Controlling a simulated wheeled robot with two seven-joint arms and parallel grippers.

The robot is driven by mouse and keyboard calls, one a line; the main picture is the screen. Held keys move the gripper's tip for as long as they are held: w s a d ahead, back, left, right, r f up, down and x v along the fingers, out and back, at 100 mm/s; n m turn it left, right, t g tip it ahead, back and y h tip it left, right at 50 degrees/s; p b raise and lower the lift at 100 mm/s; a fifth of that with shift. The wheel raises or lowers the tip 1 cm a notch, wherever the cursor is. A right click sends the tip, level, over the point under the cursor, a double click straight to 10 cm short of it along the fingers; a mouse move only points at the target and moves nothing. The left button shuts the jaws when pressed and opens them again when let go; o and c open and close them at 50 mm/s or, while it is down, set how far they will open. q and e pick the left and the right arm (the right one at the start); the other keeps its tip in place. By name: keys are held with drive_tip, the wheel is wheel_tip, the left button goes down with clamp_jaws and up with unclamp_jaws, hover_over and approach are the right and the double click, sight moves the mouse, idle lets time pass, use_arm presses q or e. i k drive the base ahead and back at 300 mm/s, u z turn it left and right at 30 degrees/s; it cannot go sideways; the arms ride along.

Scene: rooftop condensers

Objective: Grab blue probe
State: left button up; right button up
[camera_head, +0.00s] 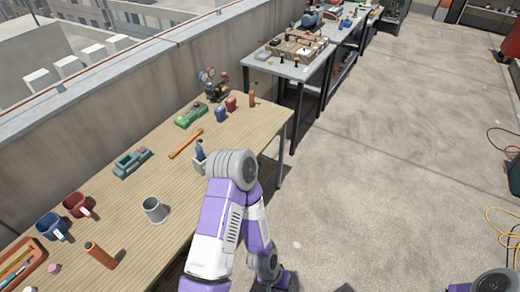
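A small upright blue item (199,149), which may be the blue probe, stands in or just behind a light grey holder (199,164) on the wooden workbench (150,190). It is too small to tell its exact shape. My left arm's grey and purple elbow is right beside the holder and hides part of it. The arm folds back down toward the bottom of the view, and no gripper fingers show. Only a bit of my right arm shows at the bottom right corner, without its gripper.
Along the bench are blue (52,226) and red (77,204) mugs, a grey cup (155,209), a copper cylinder (100,255), an orange stick (186,143), green tools (191,115), and gauges (213,84). A wall (130,85) lines the left. Open concrete floor (390,150) lies right.

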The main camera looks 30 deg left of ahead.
sight(199, 151)
drive_tip(key=z, duration=0.4)
drive_tip(key=i, duration=1.55)
drive_tip(key=u, duration=2.6)
